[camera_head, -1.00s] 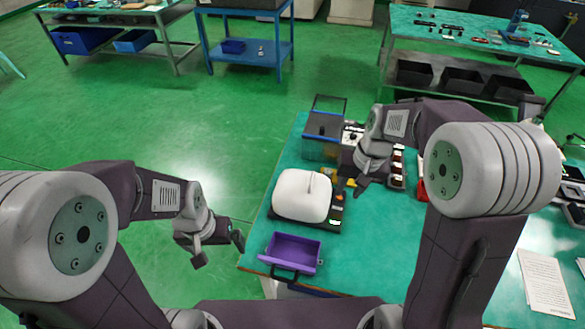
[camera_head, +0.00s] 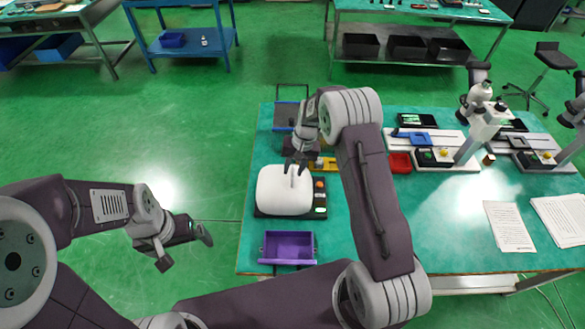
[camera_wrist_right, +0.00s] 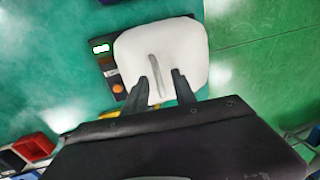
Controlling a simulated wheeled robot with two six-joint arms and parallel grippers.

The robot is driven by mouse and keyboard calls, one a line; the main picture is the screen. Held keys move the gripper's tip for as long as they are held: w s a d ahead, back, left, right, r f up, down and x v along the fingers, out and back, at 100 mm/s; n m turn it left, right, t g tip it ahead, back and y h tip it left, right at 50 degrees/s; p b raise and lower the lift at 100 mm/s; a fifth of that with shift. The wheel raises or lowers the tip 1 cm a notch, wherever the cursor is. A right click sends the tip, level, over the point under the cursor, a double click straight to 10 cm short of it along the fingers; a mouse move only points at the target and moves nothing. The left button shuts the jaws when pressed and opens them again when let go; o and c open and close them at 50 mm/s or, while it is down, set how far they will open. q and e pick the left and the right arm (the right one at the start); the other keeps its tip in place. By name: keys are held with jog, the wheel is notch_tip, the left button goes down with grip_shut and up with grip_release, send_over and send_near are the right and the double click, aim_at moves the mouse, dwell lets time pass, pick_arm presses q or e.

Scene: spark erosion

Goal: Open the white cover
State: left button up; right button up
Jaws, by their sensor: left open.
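The white cover (camera_head: 284,192) is a rounded box on a black base (camera_head: 320,207) on the green table, and it looks closed. A thin raised handle (camera_wrist_right: 155,55) runs along its top in the right wrist view. My right gripper (camera_head: 295,167) is at the back edge of the cover in the head view. In the right wrist view its fingers (camera_wrist_right: 160,82) are apart, over the cover, with the near end of the handle between them. I cannot tell if they touch it. My left gripper (camera_head: 186,250) is open and empty, left of the table above the floor.
A purple bin (camera_head: 288,248) sits in front of the cover. A red tray (camera_head: 400,162), a microscope (camera_head: 480,120) and paper sheets (camera_head: 510,226) lie to the right. The table's middle front is clear.

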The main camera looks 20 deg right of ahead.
jog(key=shift+s+d+f, duration=0.2)
jog(key=shift+f, duration=0.35)
jog(key=shift+w+a, duration=0.1)
jog(key=shift+a, duration=0.1)
jog(key=shift+c, duration=1)
grip_shut()
